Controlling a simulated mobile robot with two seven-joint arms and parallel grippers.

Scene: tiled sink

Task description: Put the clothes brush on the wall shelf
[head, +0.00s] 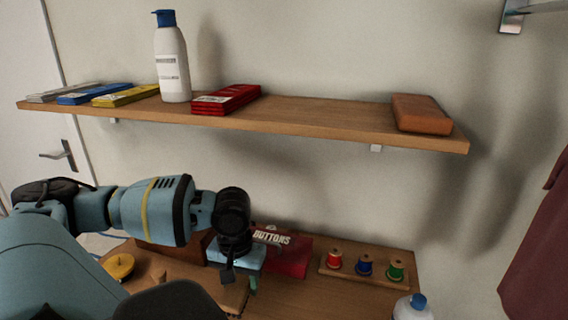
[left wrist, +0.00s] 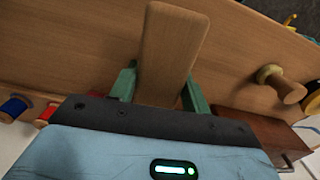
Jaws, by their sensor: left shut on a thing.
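My left gripper (head: 252,284) is low over the wooden table, below the wall shelf. In the left wrist view its green fingers (left wrist: 158,88) are shut on the clothes brush (left wrist: 170,48), a plain wooden body that sticks out beyond the fingers. In the head view I cannot make the brush out behind my arm and gripper, and its bristles do not show. The wooden wall shelf (head: 320,116) runs across the wall above the gripper. My right gripper is not in view.
The shelf holds flat packets, a white bottle (head: 172,62), a red stack (head: 226,99) and a brown block (head: 421,114). Bare shelf lies between the red stack and the block. On the table are a red buttons box (head: 290,260), a spool rack (head: 366,268) and a white bottle (head: 411,309).

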